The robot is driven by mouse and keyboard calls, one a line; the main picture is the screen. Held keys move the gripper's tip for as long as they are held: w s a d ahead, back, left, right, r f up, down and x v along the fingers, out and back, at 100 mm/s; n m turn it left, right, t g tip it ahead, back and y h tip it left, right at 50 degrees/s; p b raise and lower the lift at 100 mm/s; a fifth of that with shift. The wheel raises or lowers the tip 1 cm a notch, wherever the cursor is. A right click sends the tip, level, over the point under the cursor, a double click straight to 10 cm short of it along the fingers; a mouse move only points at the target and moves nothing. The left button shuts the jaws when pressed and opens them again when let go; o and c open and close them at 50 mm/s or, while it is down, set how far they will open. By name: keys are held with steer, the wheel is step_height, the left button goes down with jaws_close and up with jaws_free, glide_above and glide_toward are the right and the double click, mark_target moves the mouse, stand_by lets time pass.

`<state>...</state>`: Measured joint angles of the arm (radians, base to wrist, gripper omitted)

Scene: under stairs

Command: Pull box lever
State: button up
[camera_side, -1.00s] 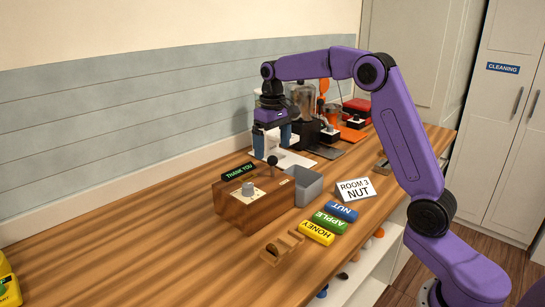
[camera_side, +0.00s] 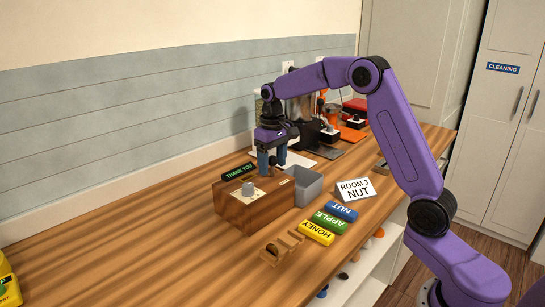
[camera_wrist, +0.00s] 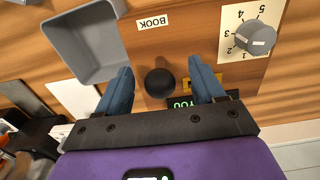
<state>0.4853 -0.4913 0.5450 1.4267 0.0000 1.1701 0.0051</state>
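The wooden box (camera_side: 262,211) stands on the counter, with a grey dial (camera_side: 248,189) on its top and a lit "THANK YOU" sign (camera_side: 239,171) behind. In the wrist view, the lever's round black knob (camera_wrist: 159,83) sits between the two blue fingers of my gripper (camera_wrist: 160,88), with a gap on each side. My gripper (camera_side: 271,168) is open and low over the box's back right part. In the side view, the fingers hide most of the lever. The dial (camera_wrist: 256,35) is at the upper right of the wrist view, beside numbers.
A grey open bin (camera_side: 306,188) adjoins the box's right side. Kitchen appliances stand behind. The counter's left front (camera_side: 130,240) is clear.

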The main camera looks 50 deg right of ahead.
mark_target(284, 182)
steer(key=c, duration=1.1)
steer(key=shift+s+f, duration=0.2)
steer(key=shift+s, duration=0.75)
steer(key=shift+s+a+f, duration=0.1)
steer(key=shift+s+f, duration=0.15)
steer(key=shift+s, duration=0.55)
steer(key=shift+s+f, duration=0.35)
steer(key=shift+s, duration=0.25)
